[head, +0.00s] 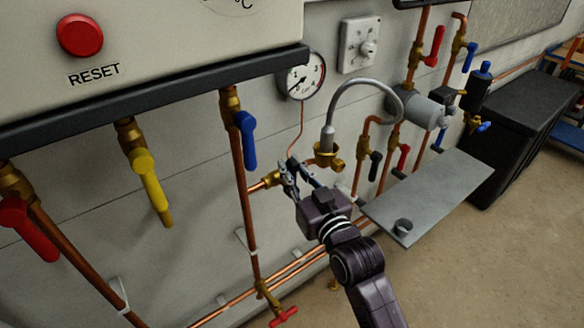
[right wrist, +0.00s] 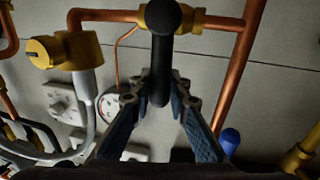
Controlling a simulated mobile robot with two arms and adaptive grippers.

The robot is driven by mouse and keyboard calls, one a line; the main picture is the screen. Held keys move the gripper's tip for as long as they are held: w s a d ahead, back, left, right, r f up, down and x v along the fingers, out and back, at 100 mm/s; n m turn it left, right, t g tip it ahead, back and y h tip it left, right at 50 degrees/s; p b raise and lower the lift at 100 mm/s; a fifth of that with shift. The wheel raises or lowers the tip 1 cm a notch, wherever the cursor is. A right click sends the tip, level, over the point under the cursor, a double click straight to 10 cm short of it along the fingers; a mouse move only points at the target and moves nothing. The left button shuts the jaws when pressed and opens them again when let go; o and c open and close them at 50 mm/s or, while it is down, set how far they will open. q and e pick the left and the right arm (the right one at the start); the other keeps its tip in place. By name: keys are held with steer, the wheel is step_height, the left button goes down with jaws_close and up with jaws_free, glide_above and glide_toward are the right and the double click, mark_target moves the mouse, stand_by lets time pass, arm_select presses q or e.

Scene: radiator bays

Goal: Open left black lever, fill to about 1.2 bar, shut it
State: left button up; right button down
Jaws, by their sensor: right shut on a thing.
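The left black lever (right wrist: 160,62) sits on a brass valve in the right wrist view and lies across the copper pipe. My right gripper (head: 292,172) is shut on this lever, with a finger on each side, as the right wrist view (right wrist: 156,98) shows. In the head view the gripper hides the lever. The pressure gauge (head: 301,75) hangs above on the wall; its needle seems to point to the lower left, too small to read exactly. A second black lever (head: 375,165) hangs to the right, beyond the grey hose (head: 365,82). My left gripper is not in view.
The boiler casing (head: 150,40) overhangs at upper left. A blue lever (head: 247,138) and a yellow lever (head: 150,180) hang left of my gripper. The floor below is mostly clear.

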steer(key=shift+s+a+f+n, duration=0.1)
steer(key=shift+s+a+n, duration=0.15)
steer(key=shift+n, duration=0.3)
steer(key=shift+s+a+f+n, duration=0.1)
steer(key=shift+a+n, duration=0.15)
steer(key=shift+n, duration=0.3)
steer(key=shift+s+a+f+n+t+y+b, duration=0.15)
steer(key=shift+s+a+f+n+y+b, duration=0.35)
steer(key=shift+n, duration=1.05)
steer(key=shift+s+a+f+n+t+y+b, duration=0.3)
steer(key=shift+a+n, duration=0.4)
steer(key=shift+n, duration=0.8)
steer(key=shift+s+a+f+n+t+y+b, duration=0.15)
steer(key=shift+s+a+f+n, duration=0.4)
steer(key=shift+n, duration=1)
steer(key=c, duration=1.8)
jaws_free()
